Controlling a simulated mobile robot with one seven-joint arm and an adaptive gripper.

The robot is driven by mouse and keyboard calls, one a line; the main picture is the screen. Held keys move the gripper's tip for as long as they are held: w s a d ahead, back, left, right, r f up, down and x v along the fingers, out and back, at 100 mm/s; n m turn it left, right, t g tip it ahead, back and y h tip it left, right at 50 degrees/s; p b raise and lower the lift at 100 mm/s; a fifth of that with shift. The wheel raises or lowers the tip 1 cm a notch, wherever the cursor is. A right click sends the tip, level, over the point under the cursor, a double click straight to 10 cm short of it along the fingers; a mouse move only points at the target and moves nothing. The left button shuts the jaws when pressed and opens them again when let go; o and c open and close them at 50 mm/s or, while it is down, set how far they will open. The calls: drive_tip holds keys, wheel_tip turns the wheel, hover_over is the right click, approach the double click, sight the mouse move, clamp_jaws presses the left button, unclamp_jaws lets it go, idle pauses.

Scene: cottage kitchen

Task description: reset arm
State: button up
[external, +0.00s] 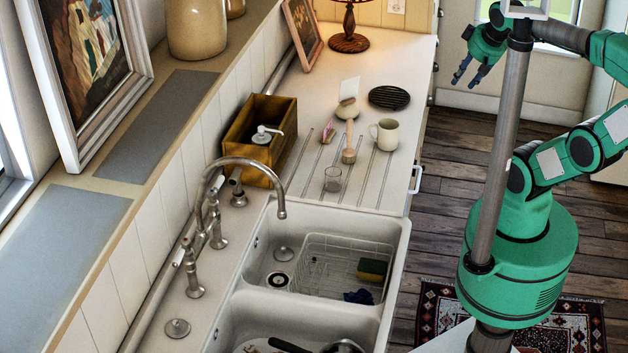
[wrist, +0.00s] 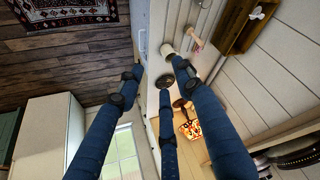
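My green arm stands at the right of the external view. My gripper (external: 466,76) hangs at the top of that view, to the right of the counter and over the floor side. In the wrist view my gripper (wrist: 158,74) shows three long blue fingers, spread apart with nothing between them. It is open and touches nothing that I can see.
The counter (external: 395,184) holds a mug (external: 385,134), a dark round trivet (external: 389,97), a small glass (external: 333,179), a wooden box (external: 239,122) and a lamp (external: 348,42). A sink (external: 398,238) is in front.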

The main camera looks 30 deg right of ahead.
drive_tip(key=shift+f, duration=0.1)
wheel_tip(320, 180, down, 12)
drive_tip(key=b, duration=1.2)
drive_tip(key=shift+r, duration=0.2)
